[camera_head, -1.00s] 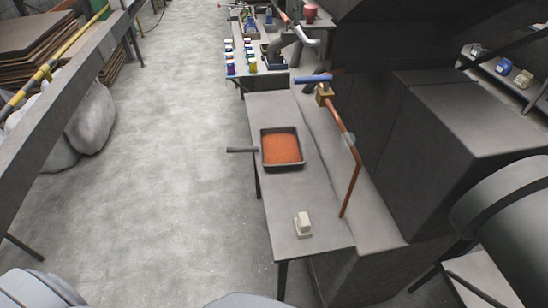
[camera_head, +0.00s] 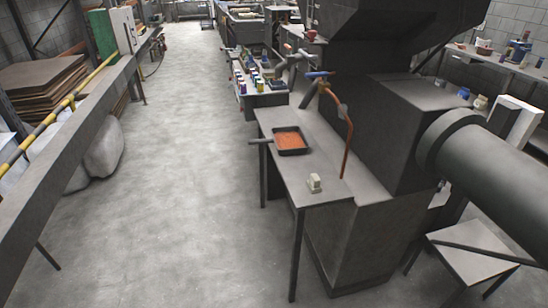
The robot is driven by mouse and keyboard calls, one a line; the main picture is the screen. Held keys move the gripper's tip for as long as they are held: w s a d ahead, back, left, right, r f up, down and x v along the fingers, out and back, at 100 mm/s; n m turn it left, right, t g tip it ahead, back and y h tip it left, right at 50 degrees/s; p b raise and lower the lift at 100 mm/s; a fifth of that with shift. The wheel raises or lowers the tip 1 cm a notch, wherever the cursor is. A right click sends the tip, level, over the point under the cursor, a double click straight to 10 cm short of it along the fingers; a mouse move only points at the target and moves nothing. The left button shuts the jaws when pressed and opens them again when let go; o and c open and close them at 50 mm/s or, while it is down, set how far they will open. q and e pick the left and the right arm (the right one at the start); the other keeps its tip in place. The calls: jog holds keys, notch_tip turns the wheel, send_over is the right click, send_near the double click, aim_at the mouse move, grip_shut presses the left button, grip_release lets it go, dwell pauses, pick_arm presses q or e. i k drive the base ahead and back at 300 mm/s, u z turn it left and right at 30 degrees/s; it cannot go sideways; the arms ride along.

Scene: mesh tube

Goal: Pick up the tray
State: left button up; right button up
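The tray (camera_head: 276,144) is dark and shallow, with an orange-brown inside and a grey handle that sticks out past the left edge of the table. It lies flat on a narrow grey table (camera_head: 325,190) right of the middle. Nothing is touching it that I can see. Neither of my grippers shows in the head view.
Dark machinery (camera_head: 400,100) fills the right. Open concrete floor (camera_head: 170,170) lies left of the table.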

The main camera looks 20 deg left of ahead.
aim_at(289, 139)
jog(key=z, duration=0.6)
jog(key=i, duration=1.3)
jog(key=u, duration=0.4)
